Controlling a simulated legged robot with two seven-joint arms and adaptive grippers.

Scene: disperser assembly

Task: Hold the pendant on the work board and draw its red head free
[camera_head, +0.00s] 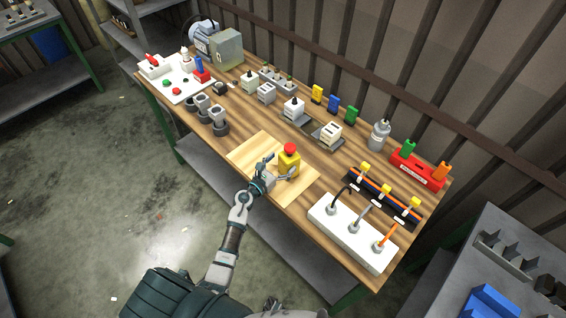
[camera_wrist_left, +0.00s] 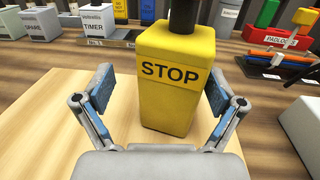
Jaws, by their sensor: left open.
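The pendant is a yellow box (camera_head: 289,164) with a red head (camera_head: 290,149) on top. It stands upright on the pale work board (camera_head: 245,151). In the left wrist view the yellow box (camera_wrist_left: 165,95) bears the word STOP, and a dark neck (camera_wrist_left: 185,15) rises from its top; the red head is out of that view. My left gripper (camera_head: 277,170) is open, and it also shows in the left wrist view (camera_wrist_left: 160,95). Its blue-padded fingers stand on either side of the box's lower part, with a visible gap at the left finger. My right gripper is not in view.
A white block with cables (camera_head: 350,234) and a rack with yellow tags (camera_head: 385,192) lie to the right. Grey cylinders (camera_head: 210,112) stand to the left, and labelled boxes (camera_head: 293,108) stand behind. Bare board surrounds the pendant's left and front sides.

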